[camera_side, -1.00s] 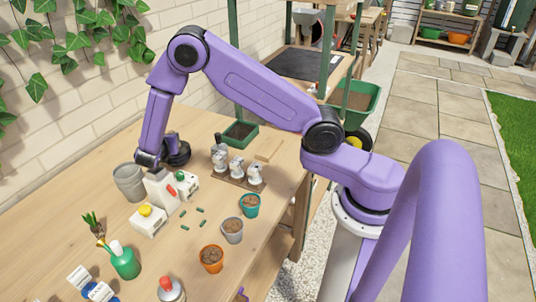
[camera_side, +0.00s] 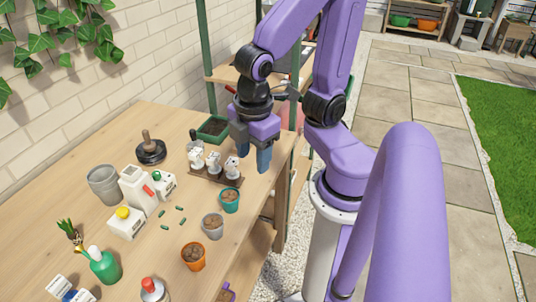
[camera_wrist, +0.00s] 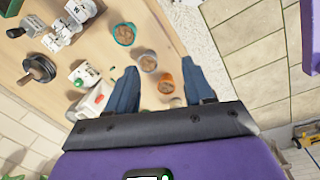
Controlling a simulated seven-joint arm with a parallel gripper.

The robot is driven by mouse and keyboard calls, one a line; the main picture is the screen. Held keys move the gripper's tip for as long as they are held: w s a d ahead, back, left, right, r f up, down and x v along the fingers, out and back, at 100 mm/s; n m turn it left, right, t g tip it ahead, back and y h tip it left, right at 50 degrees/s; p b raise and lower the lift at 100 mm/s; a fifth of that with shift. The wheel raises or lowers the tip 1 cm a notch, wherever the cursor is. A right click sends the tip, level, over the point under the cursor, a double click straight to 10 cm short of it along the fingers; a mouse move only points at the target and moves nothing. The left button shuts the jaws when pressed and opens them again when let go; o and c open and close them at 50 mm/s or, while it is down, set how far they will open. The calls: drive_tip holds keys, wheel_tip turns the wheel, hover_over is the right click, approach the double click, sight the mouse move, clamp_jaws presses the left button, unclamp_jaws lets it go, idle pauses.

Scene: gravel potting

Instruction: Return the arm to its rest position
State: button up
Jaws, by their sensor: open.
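My gripper (camera_side: 251,160) points downward near the right edge of the wooden table, just right of a rack of small white-topped items (camera_side: 214,170). Its blue-grey fingers stand apart with nothing between them. In the wrist view the fingers (camera_wrist: 160,66) are also spread. Three gravel-filled pots stand on the table in front of it: a teal pot (camera_side: 230,201), a grey pot (camera_side: 212,227) and an orange pot (camera_side: 194,258). They also show in the wrist view, the teal one (camera_wrist: 124,34) farthest from the fingers.
Several green pieces (camera_side: 164,227) lie in the middle. A dark green tray (camera_side: 214,129) is behind the rack.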

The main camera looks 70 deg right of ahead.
drive_tip(key=s, duration=0.1)
drive_tip(key=s+y, duration=0.1)
drive_tip(key=s, duration=0.1)
drive_tip(key=shift+s+r+m+g, duration=0.15)
drive_tip(key=shift+r+m+g, duration=0.05)
drive_tip(key=shift+m+g, duration=0.1)
